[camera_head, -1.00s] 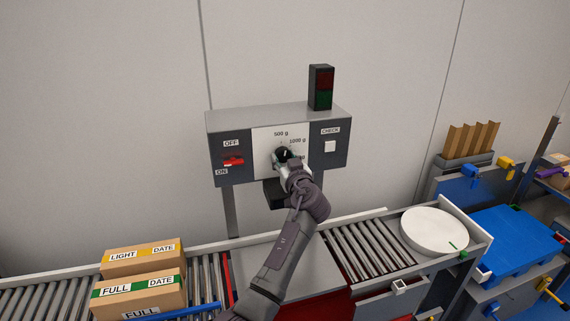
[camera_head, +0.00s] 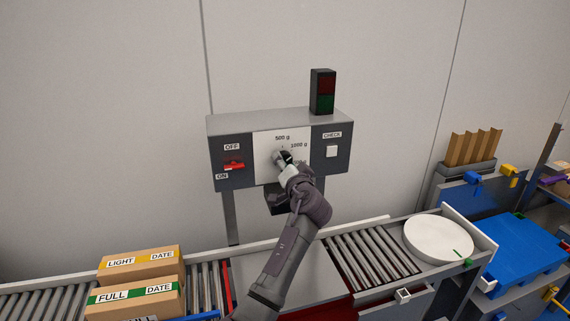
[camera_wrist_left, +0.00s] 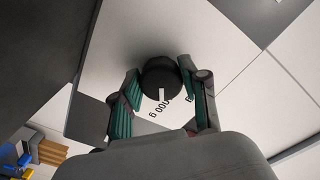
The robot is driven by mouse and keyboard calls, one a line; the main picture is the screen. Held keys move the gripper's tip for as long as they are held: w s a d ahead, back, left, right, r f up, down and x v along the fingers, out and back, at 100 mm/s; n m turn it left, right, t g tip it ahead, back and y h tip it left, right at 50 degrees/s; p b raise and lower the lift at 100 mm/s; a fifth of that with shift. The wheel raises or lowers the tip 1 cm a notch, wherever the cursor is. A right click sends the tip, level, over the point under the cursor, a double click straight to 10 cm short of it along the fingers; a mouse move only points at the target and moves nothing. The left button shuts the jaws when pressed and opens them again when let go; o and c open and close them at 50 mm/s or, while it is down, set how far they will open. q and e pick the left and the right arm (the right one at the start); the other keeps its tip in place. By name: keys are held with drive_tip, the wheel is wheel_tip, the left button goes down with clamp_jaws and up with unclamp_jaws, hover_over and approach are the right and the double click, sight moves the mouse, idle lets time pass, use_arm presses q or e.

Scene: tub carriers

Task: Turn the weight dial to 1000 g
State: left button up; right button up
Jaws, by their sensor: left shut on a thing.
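The control box (camera_head: 232,125) on the wall side has a white dial plate (camera_head: 265,143) marked 500 g, 1000 g and a third label partly hidden by my gripper. My left gripper (camera_head: 284,160) is at the black weight dial (camera_head: 279,156), covering part of it. In the left wrist view the round black dial (camera_wrist_left: 160,74) sits between the green-padded fingers of my left gripper (camera_wrist_left: 160,88), which is shut on it. The dial's white mark points down in that view toward a label ending in "000 g"; its first digit is unclear. My right gripper is out of view.
A red OFF/ON switch (camera_head: 234,165) is left of the dial, a white CHECK button (camera_head: 332,151) right. A lamp (camera_head: 322,91) stands on top.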

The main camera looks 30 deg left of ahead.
use_arm(q)
drive_tip(key=shift+m, duration=0.4)
drive_tip(key=o, duration=1.1)
drive_tip(key=shift+o, duration=0.2)
drive_tip(key=shift+d, duration=0.1)
drive_tip(key=v, duration=1.2)
